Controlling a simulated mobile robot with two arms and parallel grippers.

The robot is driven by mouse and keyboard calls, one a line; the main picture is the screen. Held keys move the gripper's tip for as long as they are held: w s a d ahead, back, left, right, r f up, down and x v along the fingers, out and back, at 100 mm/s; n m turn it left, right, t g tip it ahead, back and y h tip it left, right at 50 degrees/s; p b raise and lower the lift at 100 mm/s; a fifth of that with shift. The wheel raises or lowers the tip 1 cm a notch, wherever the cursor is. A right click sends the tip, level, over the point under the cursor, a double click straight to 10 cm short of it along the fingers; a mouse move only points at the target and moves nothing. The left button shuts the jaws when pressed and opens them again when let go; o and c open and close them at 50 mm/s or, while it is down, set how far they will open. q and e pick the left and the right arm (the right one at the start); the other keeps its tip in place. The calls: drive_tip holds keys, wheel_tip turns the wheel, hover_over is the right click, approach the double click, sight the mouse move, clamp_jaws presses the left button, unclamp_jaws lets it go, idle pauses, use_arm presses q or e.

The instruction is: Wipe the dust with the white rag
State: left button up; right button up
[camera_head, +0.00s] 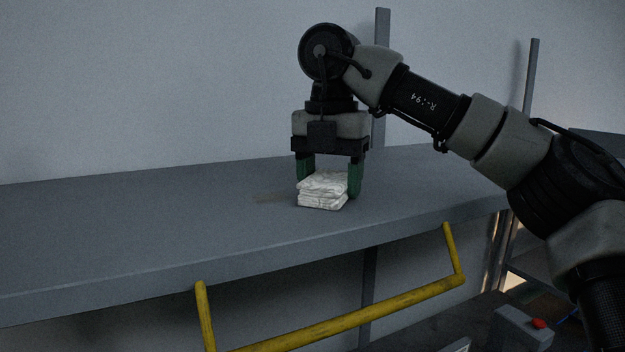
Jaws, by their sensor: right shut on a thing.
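The white rag (322,190) is a folded stack on the grey bench top (130,230), right of the bench's middle. My right gripper (329,184) points down from above with its green fingers on either side of the rag, shut on it. The rag looks to be at the bench surface; I cannot tell whether it touches. A faint brownish dust patch (271,198) lies on the bench just left of the rag. Part of it may be hidden behind the rag and gripper. My left gripper is not in view.
A yellow handle bar (345,321) stands in front of the bench's front edge. Grey posts (381,75) rise behind the bench by the wall. A box with a red button (539,323) is at lower right. The left part of the bench top is clear.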

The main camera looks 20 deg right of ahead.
sight(257, 196)
drive_tip(key=shift+w+d, duration=0.15)
drive_tip(key=shift+d, duration=0.55)
drive_tip(key=shift+w+a, duration=0.3)
drive_tip(key=shift+a, duration=0.45)
drive_tip(key=shift+w+a, duration=0.25)
drive_tip(key=shift+a, duration=0.5)
drive_tip(key=shift+w+a, duration=0.3)
drive_tip(key=shift+a, duration=0.45)
drive_tip(key=shift+w+a+f, duration=0.1)
drive_tip(key=shift+w+a, duration=0.15)
drive_tip(key=shift+a, duration=0.75)
drive_tip(key=shift+w+a+f, duration=0.1)
drive_tip(key=shift+w+a, duration=0.1)
drive_tip(key=shift+a, duration=0.8)
drive_tip(key=shift+w+a+r, duration=0.15)
drive_tip(key=shift+w+a, duration=0.15)
drive_tip(key=shift+a, duration=0.3)
drive_tip(key=shift+w+a+r, duration=0.1)
drive_tip(key=shift+w+a, duration=0.15)
drive_tip(key=shift+a, duration=0.35)
drive_tip(key=shift+s+d+r, duration=0.1)
drive_tip(key=shift+d+r, duration=0.15)
drive_tip(key=shift+r, duration=0.2)
drive_tip(key=shift+a+r, duration=0.15)
drive_tip(key=shift+r, duration=1.95)
